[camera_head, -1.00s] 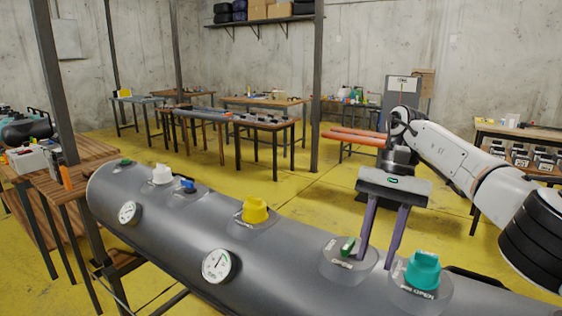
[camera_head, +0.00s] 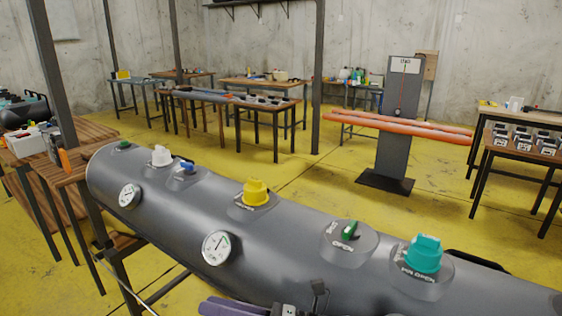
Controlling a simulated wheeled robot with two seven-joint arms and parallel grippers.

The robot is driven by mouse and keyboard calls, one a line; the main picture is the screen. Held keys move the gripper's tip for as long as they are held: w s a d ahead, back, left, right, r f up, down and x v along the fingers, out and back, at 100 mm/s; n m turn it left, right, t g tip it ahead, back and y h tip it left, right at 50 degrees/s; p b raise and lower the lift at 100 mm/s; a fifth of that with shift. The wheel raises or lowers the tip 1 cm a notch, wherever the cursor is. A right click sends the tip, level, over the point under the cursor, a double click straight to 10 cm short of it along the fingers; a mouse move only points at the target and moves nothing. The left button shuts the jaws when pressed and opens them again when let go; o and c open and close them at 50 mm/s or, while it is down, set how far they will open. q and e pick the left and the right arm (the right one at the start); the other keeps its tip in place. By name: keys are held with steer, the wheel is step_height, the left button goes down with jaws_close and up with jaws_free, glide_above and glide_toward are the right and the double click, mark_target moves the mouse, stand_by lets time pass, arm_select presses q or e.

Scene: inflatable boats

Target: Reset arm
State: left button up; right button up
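The grey inflatable tube (camera_head: 285,253) runs across the front from left to lower right. On it are a green valve handle (camera_head: 349,231), a teal valve cap (camera_head: 424,254), a yellow valve cap (camera_head: 256,191) and two round gauges (camera_head: 217,248). My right gripper (camera_head: 222,308) shows only in part at the bottom edge, in front of the tube's near side. Its purple fingers point left, apart from the valves. The frame cuts it off, so its opening cannot be judged. My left gripper is not in view.
A dark stand (camera_head: 397,130) with orange tubes (camera_head: 400,126) rises behind the tube. A table with small bins (camera_head: 522,140) is at right. A wooden table (camera_head: 88,150) is at left. Yellow floor between is clear.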

steer(key=s+d+f+m+t+h, duration=0.2)
steer(key=d+f+m+t+h, duration=0.5)
steer(key=m, duration=0.8)
steer(key=s+d+f+m+t+h, duration=0.2)
steer(key=d+f+m+t+h, duration=0.25)
steer(key=d+f+m, duration=0.75)
steer(key=s+d+f+m+g+h, duration=0.2)
steer(key=s+d+f+m+g, duration=0.1)
steer(key=s+m, duration=0.4)
steer(key=s+d+f+m+g+h, duration=0.3)
steer(key=s+d+m, duration=0.3)
steer(key=s+m, duration=0.2)
steer(key=shift+s+d+f, duration=0.25)
steer(key=shift+s+f, duration=0.25)
steer(key=shift+s, duration=0.75)
steer(key=shift+h, duration=0.25)
